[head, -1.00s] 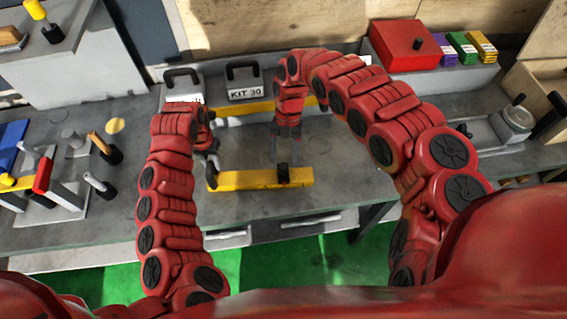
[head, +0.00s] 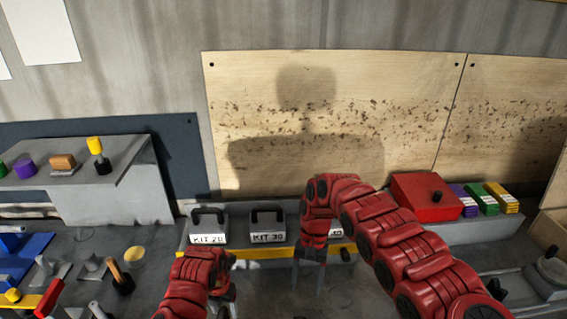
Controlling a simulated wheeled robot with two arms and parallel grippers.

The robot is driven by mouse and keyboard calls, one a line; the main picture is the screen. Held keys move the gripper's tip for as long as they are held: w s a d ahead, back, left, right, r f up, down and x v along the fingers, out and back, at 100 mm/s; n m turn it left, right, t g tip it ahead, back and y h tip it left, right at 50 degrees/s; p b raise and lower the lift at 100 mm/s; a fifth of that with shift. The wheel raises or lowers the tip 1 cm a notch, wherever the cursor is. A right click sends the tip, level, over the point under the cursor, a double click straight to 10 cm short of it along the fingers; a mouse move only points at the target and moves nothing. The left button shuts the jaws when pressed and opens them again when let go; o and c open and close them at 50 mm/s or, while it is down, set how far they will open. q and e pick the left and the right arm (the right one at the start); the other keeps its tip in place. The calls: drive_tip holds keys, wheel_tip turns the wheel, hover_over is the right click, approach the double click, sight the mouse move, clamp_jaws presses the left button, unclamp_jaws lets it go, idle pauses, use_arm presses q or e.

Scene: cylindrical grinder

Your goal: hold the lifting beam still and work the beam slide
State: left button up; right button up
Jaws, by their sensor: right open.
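My left gripper (head: 226,300) is at the bottom edge, left of the right one. Its fingers are partly hidden and cut off by the frame, so I cannot tell what is between them.
Weights marked KIT 20 (head: 208,228) and KIT 30 (head: 267,226) stand on a yellow-edged shelf (head: 270,254); another is partly behind my right arm. A red box (head: 425,195) and coloured blocks (head: 480,197) are at right. A hammer-like tool (head: 121,280) stands at left.

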use_arm(q)
drive_tip(key=shift+r, duration=0.1)
wheel_tip(320, 180, up, 7)
drive_tip(key=shift+r, duration=0.15)
idle(0.5)
